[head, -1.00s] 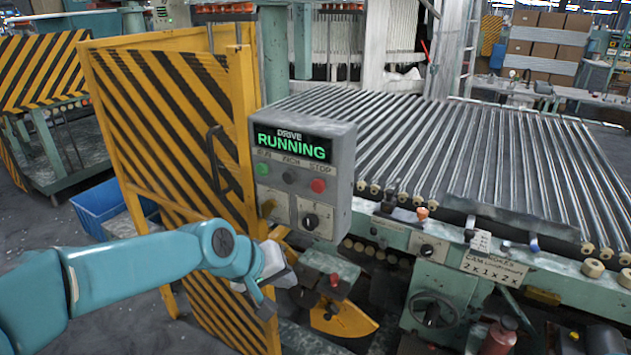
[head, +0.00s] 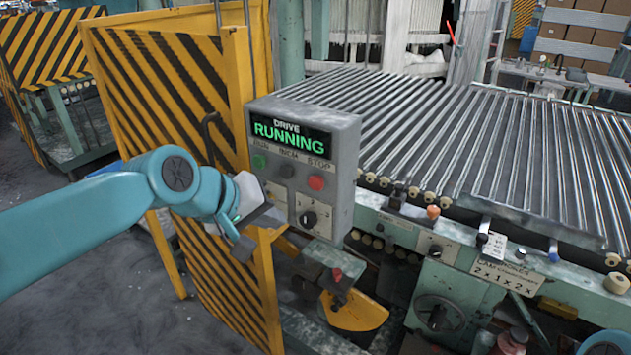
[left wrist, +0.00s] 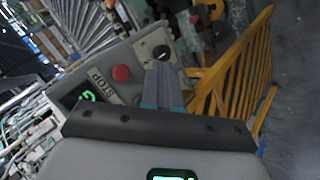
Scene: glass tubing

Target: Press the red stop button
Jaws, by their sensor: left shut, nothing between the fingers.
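The red stop button (head: 317,183) sits on the right of a grey control box (head: 343,170), under the label STOP. The box's display (head: 291,137) reads DRIVE RUNNING in green. My left gripper (head: 258,232) is shut and empty, in front of the box's lower left, below and left of the button and apart from it. In the left wrist view the red button (left wrist: 121,73) shows just left of the shut fingers (left wrist: 162,85), clear of them. A green button (head: 259,161), a dark button (head: 286,170) and a black rotary knob (head: 308,219) share the panel. My right gripper is not in view.
A yellow and black striped gate (head: 165,110) stands left of the box, near my left arm. A bed of metal rollers (head: 490,145) lies to the right. Another red button (head: 337,274) sits lower, above a yellow guard (head: 352,312). A handwheel (head: 437,312) is at lower right.

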